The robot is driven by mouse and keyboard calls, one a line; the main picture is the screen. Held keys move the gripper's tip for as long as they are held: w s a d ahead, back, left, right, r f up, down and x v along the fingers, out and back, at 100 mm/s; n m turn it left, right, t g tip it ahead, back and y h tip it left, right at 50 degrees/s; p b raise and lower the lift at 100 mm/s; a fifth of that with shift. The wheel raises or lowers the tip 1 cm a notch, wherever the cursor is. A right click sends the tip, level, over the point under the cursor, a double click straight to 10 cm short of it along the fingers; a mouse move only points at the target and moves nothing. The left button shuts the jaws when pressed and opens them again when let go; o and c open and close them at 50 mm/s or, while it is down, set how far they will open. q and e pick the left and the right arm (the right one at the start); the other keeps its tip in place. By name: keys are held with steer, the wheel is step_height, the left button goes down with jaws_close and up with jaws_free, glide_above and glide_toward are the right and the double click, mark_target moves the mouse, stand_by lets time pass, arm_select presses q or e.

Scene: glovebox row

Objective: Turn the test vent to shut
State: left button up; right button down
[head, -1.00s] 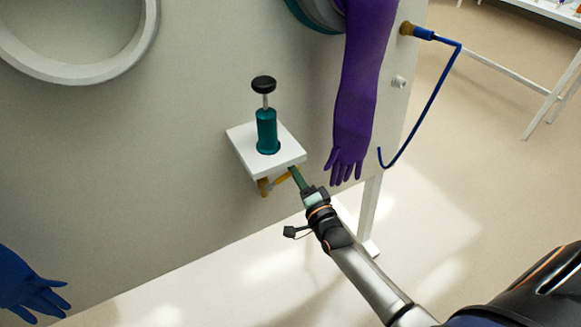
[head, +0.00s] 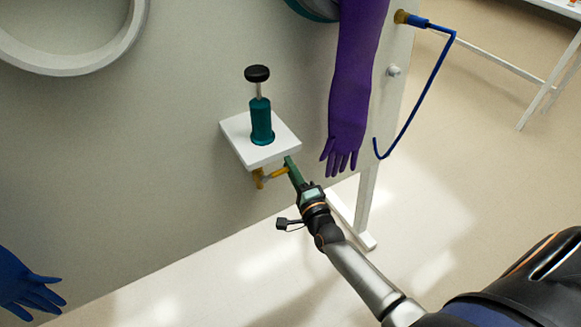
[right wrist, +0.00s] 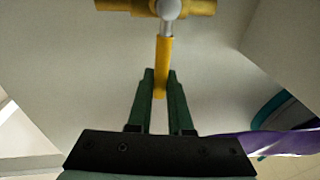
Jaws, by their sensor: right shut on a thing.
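The test vent is a brass valve (head: 259,179) with a yellow lever (head: 274,174), under a white shelf on the glovebox wall. In the right wrist view the brass body (right wrist: 190,6) is at the top and the yellow lever (right wrist: 163,62) points down toward me. My right gripper (head: 290,165) is just under the shelf's front right corner. In the right wrist view its green fingers (right wrist: 160,95) are shut on the lever's end, one on each side. My left gripper is not in view.
The white shelf (head: 236,128) carries a teal cylinder (head: 261,121) with a black knob. A purple glove (head: 357,75) hangs close to the right of my gripper. A blue hose (head: 428,91) hangs further right. A blue glove (head: 25,285) is at lower left.

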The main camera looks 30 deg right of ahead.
steer(key=c, duration=1)
jaws_free()
steer(key=shift+f, duration=0.1)
steer(key=shift+o, duration=0.8)
steer(key=s, duration=1.2)
steer(key=shift+s+a+f+p, duration=0.25)
steer(key=shift+a+f+p, duration=0.15)
steer(key=shift+a+p, duration=0.05)
